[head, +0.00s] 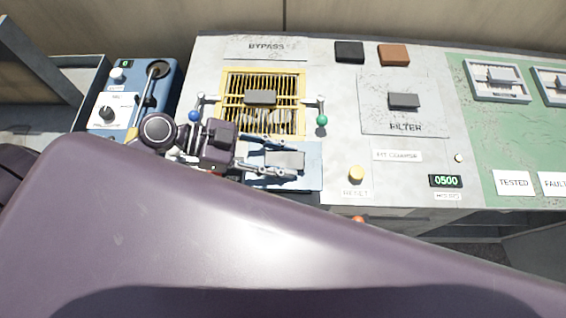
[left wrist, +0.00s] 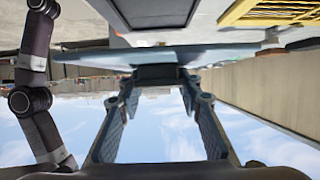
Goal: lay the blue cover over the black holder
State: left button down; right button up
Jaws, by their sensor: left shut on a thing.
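The blue cover (head: 313,152) is a flat light-blue plate with a grey grip on top, at the front edge of the console, below the yellow grille. My left gripper (head: 288,160) is shut on that grip. In the left wrist view the cover (left wrist: 90,55) shows nearly edge-on, its dark grip between the fingers (left wrist: 160,78). A small black square piece (head: 349,52) at the back of the console may be the black holder; I cannot tell for certain. What lies under the cover is hidden. My right gripper is out of view.
The yellow grille (head: 236,85) has a blue-knobbed lever and a green-knobbed lever (head: 321,119) at its sides. A brown block (head: 393,55) sits beside the black piece. The filter plate (head: 432,112) has a raised grip. My arm hides the foreground.

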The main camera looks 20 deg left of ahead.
aim_at(283, 166)
pick_arm(q)
notch_tip(283, 166, down, 4)
jog(key=shift+r, duration=0.1)
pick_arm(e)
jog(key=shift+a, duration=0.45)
pick_arm(q)
jog(key=shift+f+b, duration=0.6)
jog(key=shift+b, duration=0.15)
jog(key=c, duration=1.4)
grip_release()
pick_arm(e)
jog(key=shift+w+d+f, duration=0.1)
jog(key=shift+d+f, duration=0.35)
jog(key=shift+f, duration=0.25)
